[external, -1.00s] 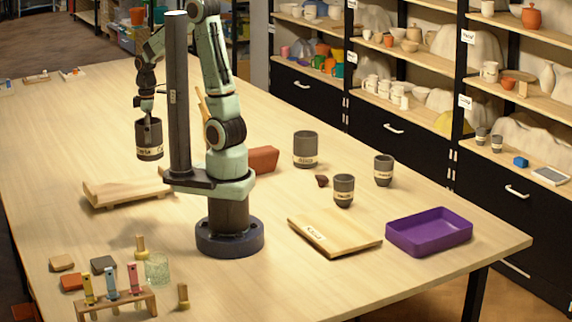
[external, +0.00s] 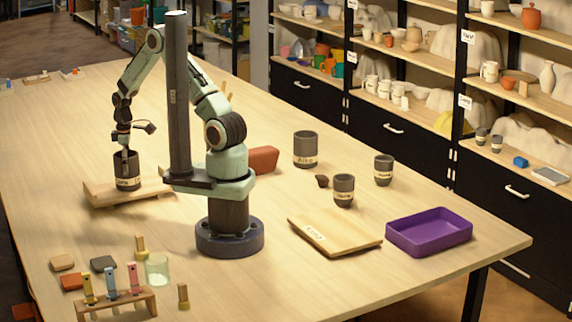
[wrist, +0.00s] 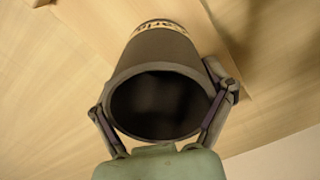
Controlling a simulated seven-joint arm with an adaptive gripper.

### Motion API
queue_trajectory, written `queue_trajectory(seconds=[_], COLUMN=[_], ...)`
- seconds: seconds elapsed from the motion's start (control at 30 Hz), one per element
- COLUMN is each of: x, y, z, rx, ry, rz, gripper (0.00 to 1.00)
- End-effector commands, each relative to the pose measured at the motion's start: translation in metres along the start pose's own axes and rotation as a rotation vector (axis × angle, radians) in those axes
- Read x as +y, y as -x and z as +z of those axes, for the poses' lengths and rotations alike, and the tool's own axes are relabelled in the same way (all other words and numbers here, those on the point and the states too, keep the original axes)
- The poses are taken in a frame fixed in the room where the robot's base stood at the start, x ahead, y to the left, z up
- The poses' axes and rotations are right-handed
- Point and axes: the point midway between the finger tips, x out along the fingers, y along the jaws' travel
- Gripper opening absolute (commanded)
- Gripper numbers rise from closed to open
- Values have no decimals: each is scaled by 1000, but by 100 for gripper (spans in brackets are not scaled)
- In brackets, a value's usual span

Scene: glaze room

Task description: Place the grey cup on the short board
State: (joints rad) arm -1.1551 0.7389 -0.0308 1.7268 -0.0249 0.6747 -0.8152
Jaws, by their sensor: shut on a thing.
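A dark grey cup (external: 128,182) with a pale lettered band is held upright by my gripper (external: 126,155). It is over the left wooden board (external: 100,192), with its base at or just above the board; I cannot tell whether they touch. In the wrist view the cup (wrist: 152,62) sits between the two fingers of my gripper (wrist: 163,108), its dark open mouth facing the camera. Another wooden board (external: 335,235), with a small label, lies right of my base. The label is too small to read, and I cannot tell which board is the short one.
Several similar grey cups (external: 305,150) stand right of my base, near a purple tray (external: 430,232). A reddish-brown block (external: 263,160) lies behind my base. A rack of coloured clips (external: 115,303) and a glass (external: 157,269) stand front left.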

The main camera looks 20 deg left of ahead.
Motion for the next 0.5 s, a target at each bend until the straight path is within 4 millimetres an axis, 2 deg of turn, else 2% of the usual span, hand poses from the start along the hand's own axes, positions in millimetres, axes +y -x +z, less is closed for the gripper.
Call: queue_trajectory(seconds=[0.27, 0.3, 0.33, 0.37, 0.5], x=[0, 0, 0, 0, 0], y=[-2, -3, -2, -2, -2], z=[0, 0, 0, 0, 0], rx=[0, 0, 0, 0, 0], ry=[0, 0, 0, 0, 0], rz=[0, 0, 0, 0, 0], gripper=[41, 88, 97, 100, 100])
